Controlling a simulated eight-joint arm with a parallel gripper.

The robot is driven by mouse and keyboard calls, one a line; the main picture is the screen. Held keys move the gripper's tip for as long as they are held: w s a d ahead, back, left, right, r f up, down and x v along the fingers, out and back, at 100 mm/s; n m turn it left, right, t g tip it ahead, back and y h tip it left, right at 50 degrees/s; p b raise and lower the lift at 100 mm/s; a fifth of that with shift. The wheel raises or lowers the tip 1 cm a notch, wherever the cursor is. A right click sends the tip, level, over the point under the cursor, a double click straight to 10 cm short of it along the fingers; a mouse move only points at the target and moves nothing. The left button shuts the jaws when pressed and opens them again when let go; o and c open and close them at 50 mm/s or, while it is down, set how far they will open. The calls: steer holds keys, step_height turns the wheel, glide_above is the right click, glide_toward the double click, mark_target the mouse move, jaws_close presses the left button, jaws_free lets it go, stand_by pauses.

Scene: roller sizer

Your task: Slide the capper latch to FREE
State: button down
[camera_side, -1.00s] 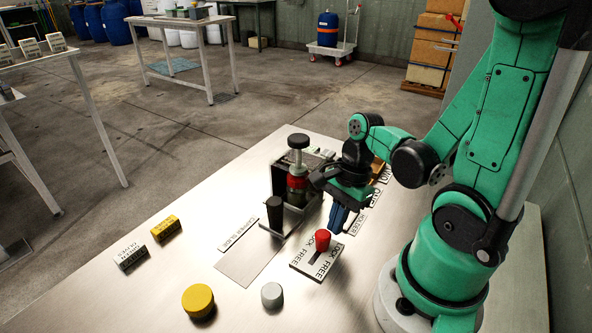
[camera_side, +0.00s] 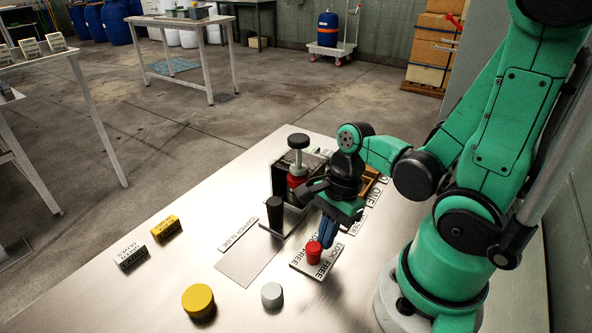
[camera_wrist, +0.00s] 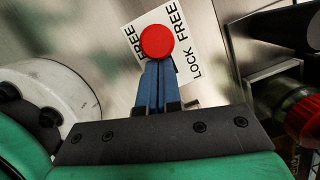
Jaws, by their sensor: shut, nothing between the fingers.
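The capper latch is a red round knob (camera_side: 314,252) on a white plate (camera_side: 303,268) lettered LOCK and FREE along its sides. In the side view the knob stands beside the FREE lettering, toward the plate's near end. The wrist view shows the knob (camera_wrist: 157,42) directly beyond my fingertips, covering the slot. My gripper (camera_side: 325,241) has its blue fingers shut and empty, pointing down just behind the knob on the LOCK side. In the wrist view my fingertips (camera_wrist: 158,66) appear against the knob; I cannot tell if they touch.
The capper (camera_side: 297,170) with its black handle (camera_side: 274,213) stands left of my gripper. A yellow cylinder (camera_side: 198,300) and a grey cylinder (camera_side: 272,295) stand at the front. Yellow (camera_side: 166,228) and white (camera_side: 131,256) label blocks lie at left.

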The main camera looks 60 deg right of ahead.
steer(key=d, duration=0.2)
steer(key=s+d, duration=0.1)
steer(key=shift+d+f, duration=0.15)
steer(key=shift+d, duration=0.25)
steer(key=v, duration=1)
steer(key=w+a+r+n+t+h, duration=0.1)
steer(key=w+a+n+t, duration=0.2)
steer(key=n, duration=0.7)
steer(key=w+a+n+t+h, duration=0.1)
steer(key=w+a+n+t, duration=0.2)
steer(key=w+n, duration=0.4)
steer(key=a+n, duration=0.1)
steer(key=n, duration=0.3)
steer(key=shift+w+a+r+h, duration=0.15)
steer(key=shift+w+r+h, duration=0.1)
steer(key=shift+r+h, duration=0.15)
